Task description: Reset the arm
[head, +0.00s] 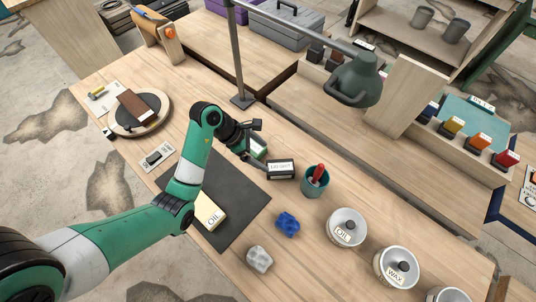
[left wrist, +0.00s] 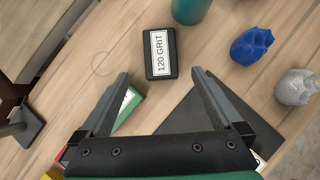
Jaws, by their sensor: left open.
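My left arm (head: 190,175) reaches in from the left over the workbench. My left gripper (head: 262,163) is open and empty above the bench, close to a dark block labelled 120 GRIT (head: 280,170). In the left wrist view the fingers (left wrist: 161,76) are spread apart with nothing between them. The 120 GRIT block (left wrist: 160,53) lies just beyond the fingertips there. A green and white block (left wrist: 128,106) is partly hidden behind the left finger in that view. My right gripper is not in view.
A dark mat (head: 240,200) with an OIL block (head: 211,212) lies under my arm. A teal cup (head: 315,183), a blue lump (head: 288,224), a grey lump (head: 259,259), and OIL (head: 346,228) and WAX (head: 397,267) tins stand nearby. A green lamp (head: 355,78) overhangs the back.

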